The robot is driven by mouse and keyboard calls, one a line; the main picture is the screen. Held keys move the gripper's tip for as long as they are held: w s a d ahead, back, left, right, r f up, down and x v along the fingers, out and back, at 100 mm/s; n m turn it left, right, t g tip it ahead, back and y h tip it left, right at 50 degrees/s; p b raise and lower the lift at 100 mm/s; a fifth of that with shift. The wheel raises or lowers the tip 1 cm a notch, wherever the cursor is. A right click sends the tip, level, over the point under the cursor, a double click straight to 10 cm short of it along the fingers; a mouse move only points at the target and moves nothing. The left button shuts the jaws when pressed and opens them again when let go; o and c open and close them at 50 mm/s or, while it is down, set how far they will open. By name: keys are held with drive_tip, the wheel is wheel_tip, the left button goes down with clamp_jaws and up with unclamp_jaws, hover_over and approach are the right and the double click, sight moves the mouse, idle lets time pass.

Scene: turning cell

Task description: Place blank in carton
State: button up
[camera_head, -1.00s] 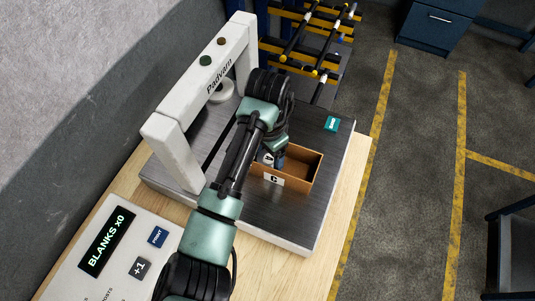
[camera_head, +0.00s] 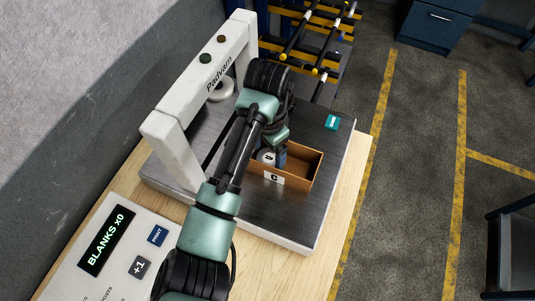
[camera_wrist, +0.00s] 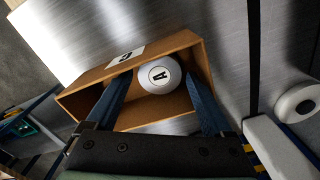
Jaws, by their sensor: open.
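The blank (camera_wrist: 160,76) is a white round piece marked "A". It sits inside the carton (camera_wrist: 187,40), at one end of it, in the wrist view. The carton is a brown open-topped box labelled "C"; in the head view it (camera_head: 304,172) rests on the grey plate, and the blank (camera_head: 266,157) shows at its left end. My gripper (camera_wrist: 156,84) is open. Its two blue fingers reach over the carton on either side of the blank, with visible gaps. My gripper (camera_head: 274,154) partly hides the carton's back left corner in the head view.
A white arch marked "Padvorn" (camera_head: 228,62) stands over the grey plate (camera_head: 235,205), close left of my arm. A control panel reading "BLANKS x0" (camera_head: 107,241) lies at lower left. A teal tag (camera_head: 332,122) is on the plate's far right. The plate right of the carton is clear.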

sight(268, 159)
wheel_tip(268, 159, up, 10)
drive_tip(key=p, duration=0.3)
drive_tip(key=w+d+r+n+t+h, duration=0.1)
drive_tip(key=w+d+r+t, duration=0.25)
drive_tip(key=r, duration=0.45)
drive_tip(key=w+d+r+t+h, duration=0.25)
drive_tip(key=d+r+t, duration=0.25)
drive_tip(key=r, duration=0.3)
drive_tip(key=w+d+r+n+t+h, duration=0.1)
drive_tip(key=w+d+r+t, duration=0.3)
drive_tip(key=r, duration=0.4)
drive_tip(key=s+a+r+n+t, duration=0.2)
drive_tip(key=s+r+t, duration=0.25)
drive_tip(key=r, duration=0.65)
drive_tip(key=s+a+r+n+t, duration=0.15)
drive_tip(key=s+r+t, duration=0.3)
drive_tip(key=r, duration=0.55)
drive_tip(key=s+a+r+n+t+y, duration=0.3)
drive_tip(key=s+a+r+t+y, duration=0.1)
drive_tip(key=s, duration=0.5)
wheel_tip(268, 159, up, 4)
drive_tip(key=shift+a+f+t, duration=0.2)
drive_tip(key=shift+a+t, duration=0.7)
drive_tip(key=shift+t, duration=0.05)
drive_tip(key=shift+n+y, duration=0.25)
